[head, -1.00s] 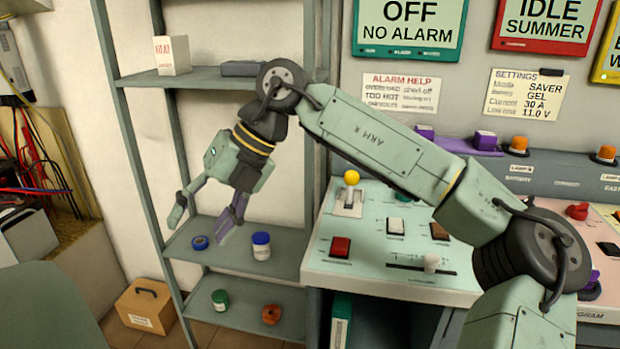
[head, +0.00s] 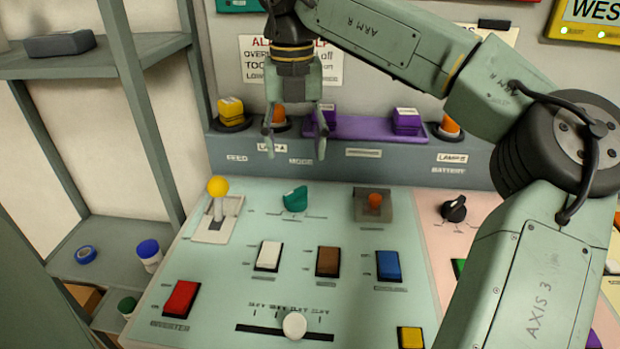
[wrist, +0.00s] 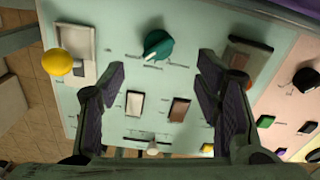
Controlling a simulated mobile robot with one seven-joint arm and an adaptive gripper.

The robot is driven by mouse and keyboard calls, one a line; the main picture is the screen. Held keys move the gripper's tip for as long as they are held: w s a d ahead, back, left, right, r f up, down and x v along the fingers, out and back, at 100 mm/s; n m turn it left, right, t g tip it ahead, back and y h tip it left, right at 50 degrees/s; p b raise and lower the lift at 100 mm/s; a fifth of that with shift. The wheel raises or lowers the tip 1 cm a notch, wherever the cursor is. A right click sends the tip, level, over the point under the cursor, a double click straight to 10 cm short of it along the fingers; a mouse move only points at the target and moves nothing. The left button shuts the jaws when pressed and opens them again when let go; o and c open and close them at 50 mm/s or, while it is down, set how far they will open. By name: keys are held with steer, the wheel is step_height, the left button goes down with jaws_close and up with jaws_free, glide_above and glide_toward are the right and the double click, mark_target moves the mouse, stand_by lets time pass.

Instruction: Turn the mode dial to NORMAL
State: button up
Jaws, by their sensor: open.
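A teal dial (head: 295,199) sits on the pale green panel, and a black dial (head: 454,208) sits on the pink panel to its right. Their lettering is too small to read, so I cannot tell from it which is the mode dial. My gripper (head: 294,146) points down above the panel's rear part, open and empty, apart from the teal dial. In the wrist view the teal dial (wrist: 158,45) lies just beyond and between my open fingertips (wrist: 161,68), its white mark toward lower left. The black dial (wrist: 304,80) is at the right edge.
A yellow-knobbed lever (head: 218,188) stands left of the teal dial, an orange-knobbed control (head: 375,201) right of it. White (head: 268,255), brown (head: 328,261) and blue (head: 388,265) rockers lie in front. The raised rear ledge (head: 350,160) carries lamps and purple blocks.

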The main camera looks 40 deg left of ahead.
mark_target(293, 190)
step_height(293, 190, down, 10)
steer(key=shift+s+f+p, duration=0.15)
steer(key=shift+f+p, duration=0.05)
steer(key=shift+p, duration=0.55)
steer(key=c, duration=1.1)
steer(key=shift+c, duration=0.2)
steer(key=n, duration=0.4)
steer(key=shift+s+a+n+b, duration=0.1)
steer(key=shift+s+n+b, duration=0.05)
steer(key=shift+n+b, duration=0.2)
steer(key=shift+s+n, duration=0.1)
steer(key=shift+n, duration=1.95)
